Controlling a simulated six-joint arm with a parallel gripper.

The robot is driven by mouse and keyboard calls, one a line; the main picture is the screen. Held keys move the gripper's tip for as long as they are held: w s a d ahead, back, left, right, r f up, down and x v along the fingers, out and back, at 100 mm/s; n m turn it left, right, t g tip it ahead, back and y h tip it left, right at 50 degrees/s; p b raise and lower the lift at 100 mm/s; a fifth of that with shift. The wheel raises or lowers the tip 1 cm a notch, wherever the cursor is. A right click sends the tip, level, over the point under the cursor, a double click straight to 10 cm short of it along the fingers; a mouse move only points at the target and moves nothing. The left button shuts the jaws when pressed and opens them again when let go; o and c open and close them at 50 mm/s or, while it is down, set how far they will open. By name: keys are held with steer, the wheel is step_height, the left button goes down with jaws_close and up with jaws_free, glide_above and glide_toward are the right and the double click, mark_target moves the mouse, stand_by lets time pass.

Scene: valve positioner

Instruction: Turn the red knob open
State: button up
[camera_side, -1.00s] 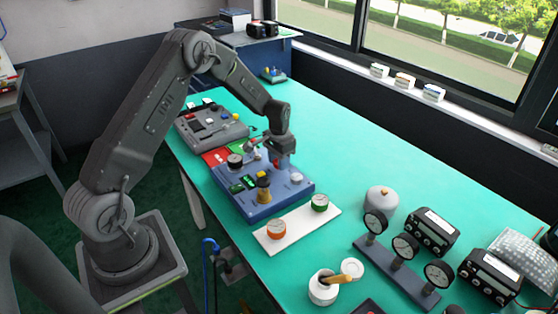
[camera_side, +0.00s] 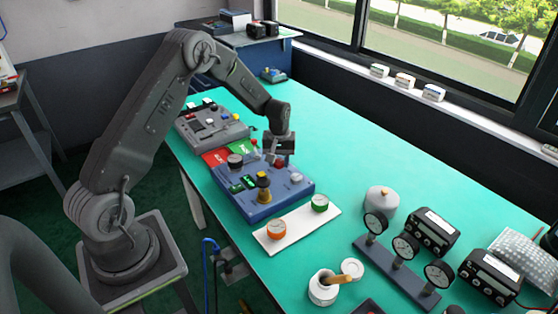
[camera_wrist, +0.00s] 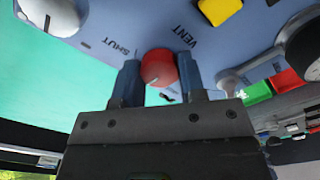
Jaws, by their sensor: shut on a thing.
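The red knob (camera_wrist: 159,67) sits on the blue panel (camera_wrist: 100,22), between the two blue-grey fingers of my gripper (camera_wrist: 160,72) in the wrist view. The fingers are shut on it, one on each side. A pale line shows low on the knob's face; I cannot tell which label it points to. The words SHUT and VENT are printed on the panel around the knob; other lettering is mostly covered. In the side view my gripper (camera_side: 280,155) is down at the panel's far edge, and a bit of the red knob (camera_side: 280,164) shows below it.
A white board (camera_side: 285,234) with orange and green gauges lies in front.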

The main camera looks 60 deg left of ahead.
mark_target(279, 161)
steer(key=shift+n, duration=0.5)
steer(key=o, duration=0.9)
step_height(279, 161, up, 14)
steer(key=shift+f, duration=0.1)
stand_by(0.4)
